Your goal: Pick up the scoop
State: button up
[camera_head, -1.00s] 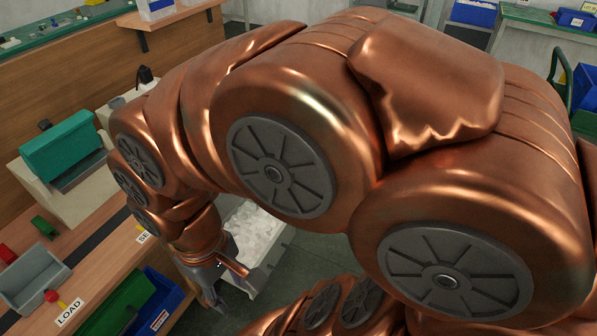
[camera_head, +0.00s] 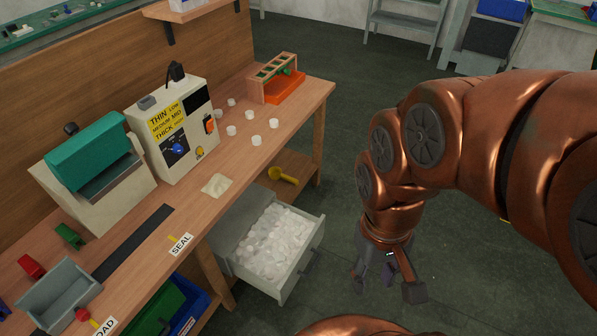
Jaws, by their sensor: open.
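A yellow scoop (camera_head: 284,174) lies on the wooden lower shelf beneath the right end of the bench, behind the open drawer. Its round bowl is at the left and its handle points right. My gripper (camera_head: 387,282) hangs over the floor, to the right of the drawer, with its fingers pointing down. It is open and empty, well apart from the scoop.
A grey drawer (camera_head: 301,277) full of white pieces stands pulled out from the bench. A bench leg (camera_head: 320,152) stands right of the scoop. Blue (camera_head: 190,315) and green (camera_head: 160,309) bins sit under the bench. The floor (camera_head: 350,120) behind my arm is clear.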

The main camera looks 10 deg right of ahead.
aim_at(275, 173)
jog(key=z, duration=1.6)
jog(key=i, duration=1.5)
jog(key=u, duration=3.4)
